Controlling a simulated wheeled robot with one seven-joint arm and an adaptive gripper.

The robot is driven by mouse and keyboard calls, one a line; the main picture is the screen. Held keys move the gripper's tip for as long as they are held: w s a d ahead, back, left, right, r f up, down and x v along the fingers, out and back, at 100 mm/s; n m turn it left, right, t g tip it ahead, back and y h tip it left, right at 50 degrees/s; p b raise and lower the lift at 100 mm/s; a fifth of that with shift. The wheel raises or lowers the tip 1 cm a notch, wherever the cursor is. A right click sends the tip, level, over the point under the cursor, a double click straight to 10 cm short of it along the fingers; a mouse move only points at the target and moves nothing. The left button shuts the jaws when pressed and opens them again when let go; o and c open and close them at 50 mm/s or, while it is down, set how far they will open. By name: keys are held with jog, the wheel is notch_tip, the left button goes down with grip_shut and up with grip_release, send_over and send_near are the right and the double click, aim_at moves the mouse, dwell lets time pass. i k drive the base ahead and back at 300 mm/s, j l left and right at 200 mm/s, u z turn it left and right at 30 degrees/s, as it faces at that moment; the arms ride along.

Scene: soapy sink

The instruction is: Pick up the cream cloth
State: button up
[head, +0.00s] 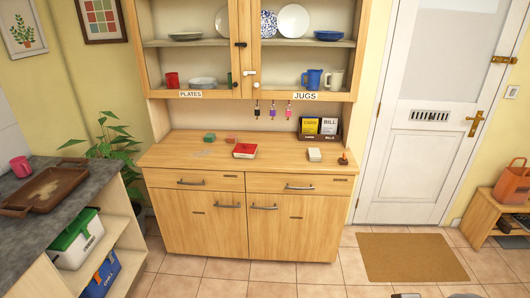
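I cannot make out a cream cloth for certain. A small cream-white block-like item (315,155) lies on the wooden dresser top (270,165), right of the middle; I cannot tell whether it is folded cloth or something else.
A red box or book (245,151), small green and red blocks and a brown stamp-like item (343,159) share the dresser top. A grey counter (75,200) with a brown tray (45,190) stands at left. A doormat (410,258) lies before the white door (430,120). Tiled floor in front is clear.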

aim_at(314, 155)
jog(key=i+u, duration=0.1)
jog(key=i, duration=0.4)
jog(key=i+l+u, duration=0.1)
jog(key=i, duration=0.35)
jog(key=i+l, duration=0.1)
jog(key=i, duration=0.35)
jog(key=i+l+u, duration=0.15)
jog(key=i, duration=0.35)
jog(key=i+l+u, duration=0.1)
jog(key=i, duration=0.35)
jog(key=i+l+u, duration=0.1)
jog(key=i, duration=0.35)
jog(key=l, duration=0.15)
